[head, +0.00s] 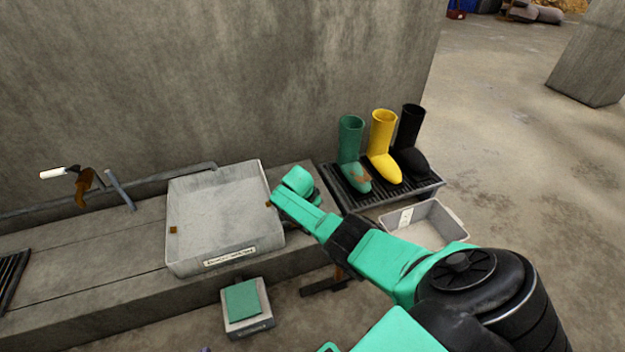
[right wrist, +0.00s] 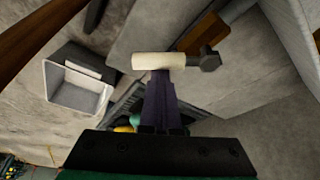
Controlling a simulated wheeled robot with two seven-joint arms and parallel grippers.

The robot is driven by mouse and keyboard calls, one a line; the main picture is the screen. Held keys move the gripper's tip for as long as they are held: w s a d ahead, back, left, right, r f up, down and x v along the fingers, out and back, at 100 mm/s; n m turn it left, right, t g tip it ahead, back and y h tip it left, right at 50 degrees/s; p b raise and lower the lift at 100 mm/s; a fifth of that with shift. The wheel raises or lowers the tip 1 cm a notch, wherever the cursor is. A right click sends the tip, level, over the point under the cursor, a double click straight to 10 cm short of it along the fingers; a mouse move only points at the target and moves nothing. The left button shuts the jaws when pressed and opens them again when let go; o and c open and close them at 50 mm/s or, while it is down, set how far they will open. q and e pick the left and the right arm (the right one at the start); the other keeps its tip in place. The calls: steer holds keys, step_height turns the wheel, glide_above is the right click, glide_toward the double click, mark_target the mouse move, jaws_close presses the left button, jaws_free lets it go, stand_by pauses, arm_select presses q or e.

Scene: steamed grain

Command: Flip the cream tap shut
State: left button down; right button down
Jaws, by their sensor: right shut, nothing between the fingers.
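The cream tap shows in the right wrist view as a short cream cylinder (right wrist: 158,61) lying crosswise, with a dark hexagonal end piece (right wrist: 209,60) to its right and a brown part behind it. I cannot make it out in the head view, where my arm covers that area. My right gripper (right wrist: 161,78) is shut and empty, its fingertips at the lower edge of the cream cylinder; I cannot tell whether they touch. In the head view the green wrist of my right arm hangs just right of the pale basin (head: 245,190).
Another tap with a white handle (head: 52,173) and brown body stands at the far left. Green (head: 350,150), yellow (head: 382,145) and black boots (head: 410,140) stand on a dark rack, with a grey bin (head: 455,222) nearby. A scale (head: 248,325) is below the basin.

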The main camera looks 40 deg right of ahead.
steer(key=m, duration=0.1)
steer(key=a+m+g+b, duration=0.1)
steer(key=shift+s+a+f+m, duration=0.2)
steer(key=shift+a+m, duration=0.1)
steer(key=shift+m, duration=0.1)
steer(key=shift+s+a+r+m+g+b, duration=0.15)
steer(key=shift+a+m+g+b, duration=0.35)
steer(key=shift+a+m, duration=0.5)
